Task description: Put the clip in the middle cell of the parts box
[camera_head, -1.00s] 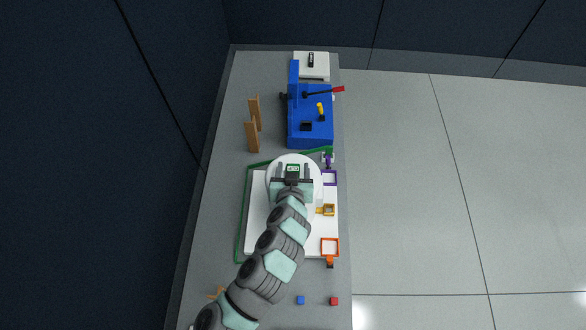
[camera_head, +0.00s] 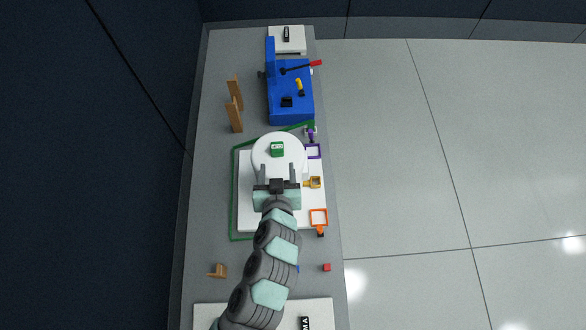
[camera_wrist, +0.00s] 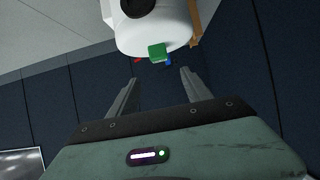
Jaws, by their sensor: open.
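My gripper (camera_head: 277,173) is open and empty, its two fingers pointing up the picture over the white round tank (camera_head: 263,146). A small green block (camera_head: 277,149) with a pale face sits on the tank, just beyond the fingertips and apart from them. In the wrist view the open fingers (camera_wrist: 160,78) show below the green block (camera_wrist: 157,53), which is against the white tank (camera_wrist: 172,25). I cannot make out for certain which thing is the clip or the parts box. A small brown piece (camera_head: 218,270) lies left of my arm.
A blue machine (camera_head: 290,105) with a red-tipped lever stands at the back. Brown upright boards (camera_head: 235,115) stand to its left. Purple (camera_head: 319,151), yellow (camera_head: 315,182) and orange (camera_head: 319,218) square frames line the right side. A red cube (camera_head: 327,267) lies nearer. The table's left strip is mostly clear.

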